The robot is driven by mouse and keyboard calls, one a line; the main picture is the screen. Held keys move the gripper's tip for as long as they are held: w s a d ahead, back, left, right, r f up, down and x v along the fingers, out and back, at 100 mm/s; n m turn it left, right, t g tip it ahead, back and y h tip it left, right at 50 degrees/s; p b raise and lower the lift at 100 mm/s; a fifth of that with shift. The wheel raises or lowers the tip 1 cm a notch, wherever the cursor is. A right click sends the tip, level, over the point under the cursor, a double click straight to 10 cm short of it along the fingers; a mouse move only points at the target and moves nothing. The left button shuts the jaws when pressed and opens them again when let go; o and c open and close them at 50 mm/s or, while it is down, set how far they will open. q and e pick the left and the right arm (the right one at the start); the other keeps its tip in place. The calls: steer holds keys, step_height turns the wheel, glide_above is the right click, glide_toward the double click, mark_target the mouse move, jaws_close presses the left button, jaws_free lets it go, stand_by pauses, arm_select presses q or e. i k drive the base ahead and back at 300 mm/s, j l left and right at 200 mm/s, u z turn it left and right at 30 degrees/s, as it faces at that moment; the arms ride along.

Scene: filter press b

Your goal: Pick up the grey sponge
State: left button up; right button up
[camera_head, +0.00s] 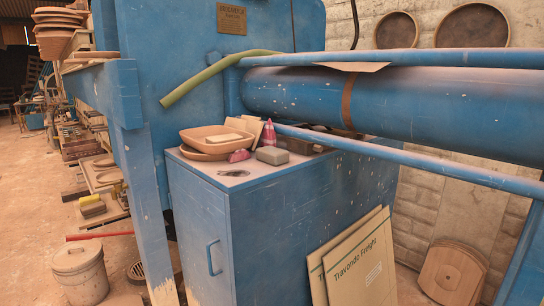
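The grey sponge (272,155) is a small grey block lying on the top of the blue cabinet (281,207), near the middle of the picture. It sits to the right of a small pink-red item (238,156) and in front of a pink bottle-like thing (268,134). Neither of my grippers is in view.
Tan dishes (212,146) stand to the sponge's left. A blue rail (420,160) runs across behind and to the right. A large blue cylinder (450,105) hangs above. Cardboard sheets (352,265) lean on the cabinet. The cabinet top's front left corner is mostly clear.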

mark_target(270, 155)
steer(key=i+j, duration=0.15)
steer(key=j, duration=0.2)
steer(key=i+j, duration=0.1)
steer(key=j, duration=0.3)
steer(key=i+j, duration=0.15)
steer(key=j, duration=0.2)
steer(key=i+j+z, duration=0.1)
steer(key=j+z, duration=0.45)
